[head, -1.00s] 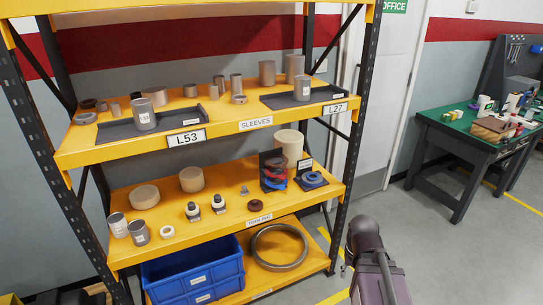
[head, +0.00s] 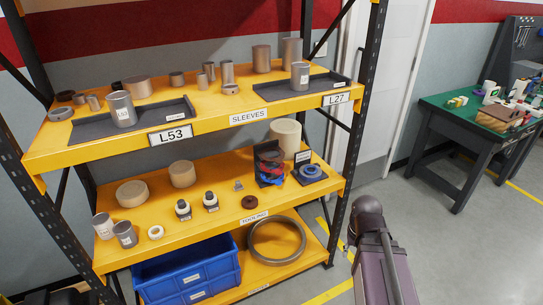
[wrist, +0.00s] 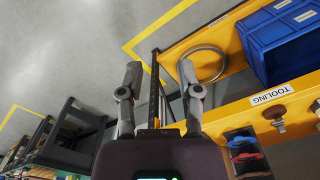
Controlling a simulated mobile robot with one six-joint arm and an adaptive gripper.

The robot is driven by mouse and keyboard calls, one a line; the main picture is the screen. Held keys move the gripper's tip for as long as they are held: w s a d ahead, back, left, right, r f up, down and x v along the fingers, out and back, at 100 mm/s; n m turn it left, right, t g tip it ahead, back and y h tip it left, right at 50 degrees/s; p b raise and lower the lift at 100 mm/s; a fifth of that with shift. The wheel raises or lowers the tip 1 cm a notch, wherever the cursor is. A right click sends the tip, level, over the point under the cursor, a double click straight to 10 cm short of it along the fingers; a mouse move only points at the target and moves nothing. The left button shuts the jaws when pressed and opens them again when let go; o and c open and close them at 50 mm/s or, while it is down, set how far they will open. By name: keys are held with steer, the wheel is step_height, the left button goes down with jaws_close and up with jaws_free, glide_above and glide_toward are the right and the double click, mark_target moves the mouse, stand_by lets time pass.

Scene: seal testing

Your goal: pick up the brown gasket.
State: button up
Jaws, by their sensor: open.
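A small dark brown ring, the brown gasket (head: 249,202), lies flat on the middle yellow shelf (head: 215,222), near the front edge just above the TOOLING label. It also shows in the wrist view as a small brown piece (wrist: 273,112) at the right, beside that label. My gripper (wrist: 160,75) is open and empty in the wrist view, its two fingers apart. It is off to the side of the gasket and not touching the shelf. The head view shows only part of my arm at the lower right; the gripper itself is not visible there.
Small black-and-white parts (head: 211,201), a small grey piece (head: 238,186), a stand with red and blue rings (head: 270,166) and blue rings (head: 311,171) surround the gasket. The upper shelf (head: 220,122) overhangs. A black rack post (head: 353,140) stands at right.

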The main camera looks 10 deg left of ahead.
steer(key=shift+w+d+f, duration=0.1)
steer(key=w+f+n+t+h+b, duration=0.25)
steer(key=w+h+b, duration=0.2)
steer(key=w, duration=0.45)
steer(key=n+t+y+b, duration=0.2)
steer(key=n+t+b, duration=1.1)
steer(key=n+t, duration=0.15)
glide_toward(278, 161)
steer(key=s+f, duration=0.1)
steer(key=s, duration=0.1)
steer(key=shift+s+a+m+t, duration=0.2)
steer(key=shift+a+m+t, duration=0.15)
steer(key=shift+m+t, duration=0.05)
steer(key=w+d, duration=0.1)
steer(key=w, duration=0.7)
steer(key=shift+w+d, duration=0.25)
